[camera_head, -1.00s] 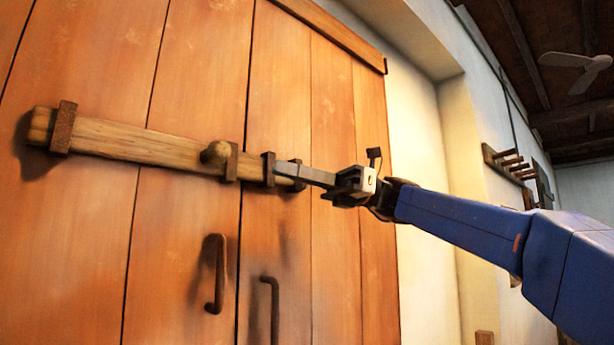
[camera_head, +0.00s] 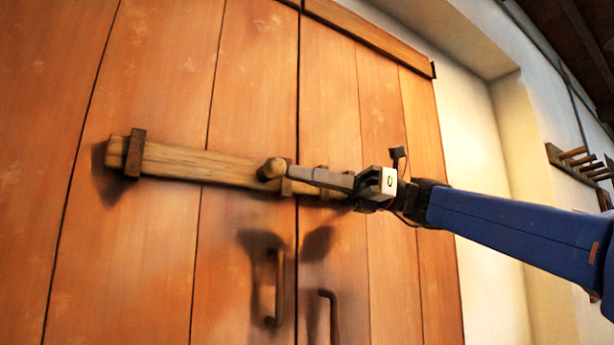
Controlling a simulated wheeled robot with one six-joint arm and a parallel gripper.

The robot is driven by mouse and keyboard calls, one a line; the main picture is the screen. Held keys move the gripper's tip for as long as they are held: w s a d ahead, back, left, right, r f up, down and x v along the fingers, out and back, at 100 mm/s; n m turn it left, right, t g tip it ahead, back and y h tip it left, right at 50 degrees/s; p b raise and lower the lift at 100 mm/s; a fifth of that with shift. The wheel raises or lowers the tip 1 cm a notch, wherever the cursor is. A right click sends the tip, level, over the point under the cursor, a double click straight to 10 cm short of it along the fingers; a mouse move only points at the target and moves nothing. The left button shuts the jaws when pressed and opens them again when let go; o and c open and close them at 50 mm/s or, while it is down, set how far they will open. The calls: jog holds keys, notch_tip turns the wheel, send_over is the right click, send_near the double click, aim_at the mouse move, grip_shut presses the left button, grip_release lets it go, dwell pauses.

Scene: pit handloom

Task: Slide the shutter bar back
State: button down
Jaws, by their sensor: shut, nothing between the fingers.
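The shutter bar (camera_head: 205,165) is a pale wooden bar lying across the orange wooden shutters (camera_head: 150,80). It passes through dark brackets, one near its left end (camera_head: 135,153) and others around the seam between the shutters. A round wooden knob (camera_head: 272,169) stands out from the bar just left of the seam. My gripper (camera_head: 292,172) is shut and empty. Its fingertips are at the right side of the knob, seeming to touch it, though the depth is hard to judge. My fingers hide part of the bar and brackets at the seam.
Two dark pull handles (camera_head: 278,288) and (camera_head: 330,315) hang below the bar, either side of the seam. A wooden rail (camera_head: 370,38) runs along the top right. A peg rack (camera_head: 580,165) is on the pale wall at right.

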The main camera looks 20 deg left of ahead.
jog(key=s+a, duration=0.3)
jog(key=s, duration=0.1)
jog(key=s+a, duration=0.4)
jog(key=s, duration=0.1)
jog(key=s+a, duration=0.4)
jog(key=shift+s+a, duration=0.1)
jog(key=shift+s, duration=0.05)
